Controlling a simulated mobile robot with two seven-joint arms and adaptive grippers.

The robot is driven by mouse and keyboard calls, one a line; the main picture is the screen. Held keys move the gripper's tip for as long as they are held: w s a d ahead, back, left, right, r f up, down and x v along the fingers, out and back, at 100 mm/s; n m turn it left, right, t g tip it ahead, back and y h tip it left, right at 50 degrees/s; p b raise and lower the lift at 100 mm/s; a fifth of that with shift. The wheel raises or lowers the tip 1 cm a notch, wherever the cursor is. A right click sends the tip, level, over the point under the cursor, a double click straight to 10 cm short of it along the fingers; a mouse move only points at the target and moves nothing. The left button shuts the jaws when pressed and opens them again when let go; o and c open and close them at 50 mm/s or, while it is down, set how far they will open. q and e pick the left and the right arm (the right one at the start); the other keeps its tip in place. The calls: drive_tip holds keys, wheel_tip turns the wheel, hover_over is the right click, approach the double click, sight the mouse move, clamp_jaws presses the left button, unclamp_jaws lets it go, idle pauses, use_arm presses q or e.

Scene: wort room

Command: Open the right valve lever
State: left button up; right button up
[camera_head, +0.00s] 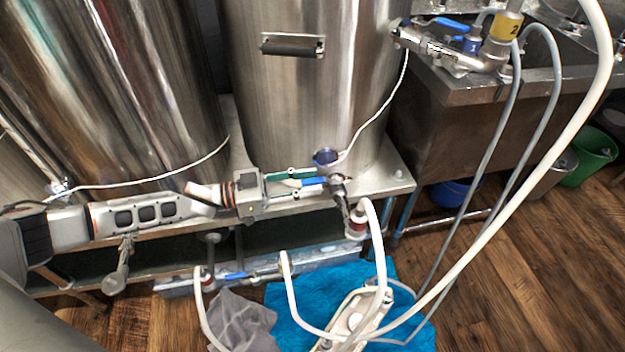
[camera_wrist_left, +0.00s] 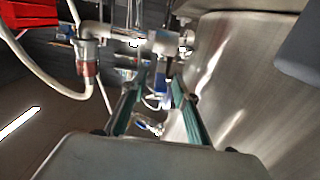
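The valve (camera_head: 338,187) with a blue lever (camera_head: 314,182) sits at the lower front of the middle steel tank (camera_head: 305,95). My left gripper (camera_head: 309,179) comes in from the left at this valve, its green-lined fingers apart and pointing toward the valve body. In the left wrist view the blue lever (camera_wrist_left: 161,86) shows between the two open fingers (camera_wrist_left: 160,77), with the valve (camera_wrist_left: 165,42) beyond. I cannot tell whether either finger touches the lever. My right gripper is not in view.
A white hose (camera_head: 377,235) hangs from the valve's outlet. A large tank (camera_head: 120,90) stands at left. More blue-handled valves (camera_head: 452,23) are by the sink at upper right. A pump (camera_head: 352,315) lies on a blue cloth (camera_head: 290,318). Wooden floor at right is open.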

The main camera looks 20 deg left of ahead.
use_arm(q)
drive_tip(key=shift+w+d, duration=0.35)
drive_tip(key=shift+d, duration=0.1)
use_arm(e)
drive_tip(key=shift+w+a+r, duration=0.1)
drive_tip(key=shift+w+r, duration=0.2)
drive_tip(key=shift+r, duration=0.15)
use_arm(q)
clamp_jaws()
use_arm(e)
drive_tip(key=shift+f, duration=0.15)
